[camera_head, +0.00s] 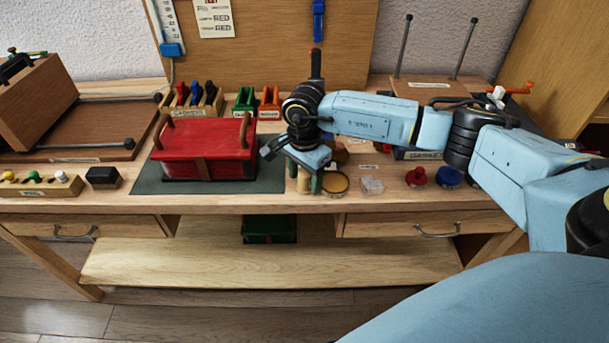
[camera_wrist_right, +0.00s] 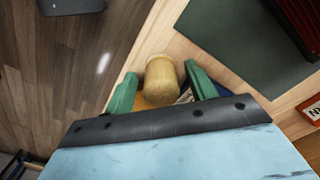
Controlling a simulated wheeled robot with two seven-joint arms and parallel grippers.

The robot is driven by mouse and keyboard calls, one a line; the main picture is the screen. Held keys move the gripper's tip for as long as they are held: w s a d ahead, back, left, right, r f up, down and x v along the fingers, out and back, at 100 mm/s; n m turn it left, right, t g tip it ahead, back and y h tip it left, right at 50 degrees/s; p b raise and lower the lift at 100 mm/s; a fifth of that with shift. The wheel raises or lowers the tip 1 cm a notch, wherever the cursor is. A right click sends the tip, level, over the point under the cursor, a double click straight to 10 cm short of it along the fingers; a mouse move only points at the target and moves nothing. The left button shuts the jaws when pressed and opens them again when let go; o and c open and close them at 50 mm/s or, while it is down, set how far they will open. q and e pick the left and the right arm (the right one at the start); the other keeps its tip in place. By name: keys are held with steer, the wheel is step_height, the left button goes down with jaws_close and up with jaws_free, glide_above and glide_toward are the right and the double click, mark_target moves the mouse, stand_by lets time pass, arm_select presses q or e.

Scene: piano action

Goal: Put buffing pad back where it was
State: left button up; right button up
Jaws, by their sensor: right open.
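A tan, rounded cylinder (camera_head: 304,184), which may be the buffing pad, stands near the bench's front edge, just right of the dark green mat. It also shows in the right wrist view (camera_wrist_right: 161,80). My right gripper (camera_head: 304,177) is over it, with its green fingers open on either side; narrow gaps show between cylinder and fingers in the wrist view. The gripper hides the cylinder's upper part in the head view. A round amber-topped tin (camera_head: 334,184) sits close to its right. My left gripper is not in view.
A red box (camera_head: 205,152) stands on the green mat (camera_head: 150,183) to the left. To the right are a clear glass piece (camera_head: 372,186), a red knob (camera_head: 416,177) and a blue one (camera_head: 448,177). Wooden racks with tools stand behind. The bench's front edge is close.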

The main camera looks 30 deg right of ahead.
mark_target(305, 171)
step_height(305, 171, up, 12)
steer(key=p, duration=0.1)
steer(key=shift+r, duration=0.15)
stand_by(0.3)
steer(key=shift+d, duration=0.1)
